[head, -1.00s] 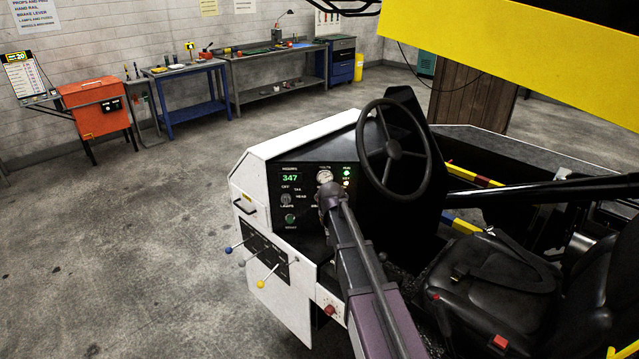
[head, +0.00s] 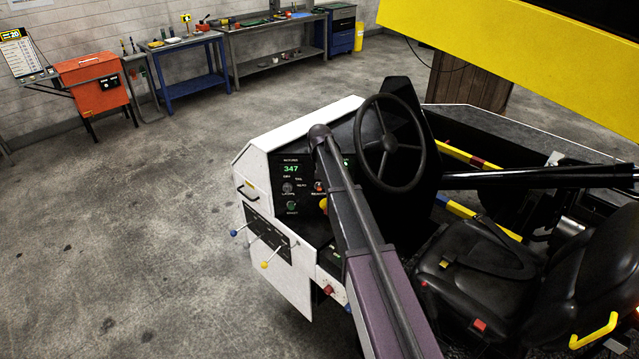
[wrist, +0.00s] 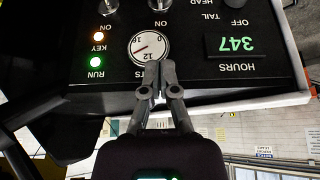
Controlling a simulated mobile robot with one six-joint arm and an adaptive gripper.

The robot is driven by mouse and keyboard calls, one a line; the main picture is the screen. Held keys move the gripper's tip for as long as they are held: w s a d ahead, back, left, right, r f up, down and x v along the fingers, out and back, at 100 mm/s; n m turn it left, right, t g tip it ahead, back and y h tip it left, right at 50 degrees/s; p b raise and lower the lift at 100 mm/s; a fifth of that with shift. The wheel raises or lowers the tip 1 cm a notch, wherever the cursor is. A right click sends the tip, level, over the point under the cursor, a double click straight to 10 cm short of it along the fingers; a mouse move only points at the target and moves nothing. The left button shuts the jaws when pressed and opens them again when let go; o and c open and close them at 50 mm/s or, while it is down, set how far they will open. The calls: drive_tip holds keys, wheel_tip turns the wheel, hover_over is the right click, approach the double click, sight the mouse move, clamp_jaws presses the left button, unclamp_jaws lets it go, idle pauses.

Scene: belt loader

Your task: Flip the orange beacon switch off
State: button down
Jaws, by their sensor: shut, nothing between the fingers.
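The orange beacon switch (head: 319,187) shows in the head view as a small orange-red spot on the black dash panel, right of the lights knob (head: 287,188). My arm crosses close beside it and hides part of the panel. In the upside-down wrist view, a silver switch base (wrist: 160,4) with an ON mark is cut by the top edge; its lever is out of frame. My gripper (wrist: 155,72) is shut and empty, its tips over the lower part of the round volts gauge (wrist: 150,46). I cannot tell whether it touches the panel. The head view hides my gripper.
A second silver switch base (wrist: 107,6) is beside the first. The hours display (wrist: 236,44) and lit run lamp (wrist: 96,62) flank the gauge. The steering wheel (head: 389,137) stands close to my arm's right. Levers (head: 265,264) project at lower left; open floor lies beyond.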

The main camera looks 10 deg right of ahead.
drive_tip(key=shift+f, duration=0.1)
drive_tip(key=b, duration=0.9)
hover_over(319, 188)
wheel_tip(319, 188, down, 9)
drive_tip(key=shift+f, duration=0.1)
drive_tip(key=shift+s+f+b, duration=0.3)
drive_tip(key=shift+f+b, duration=0.55)
drive_tip(key=shift+b, duration=0.1)
drive_tip(key=shift+s+f+b, duration=0.3)
drive_tip(key=shift+f+b, duration=0.5)
drive_tip(key=shift+b, duration=0.1)
drive_tip(key=shift+a, duration=0.15)
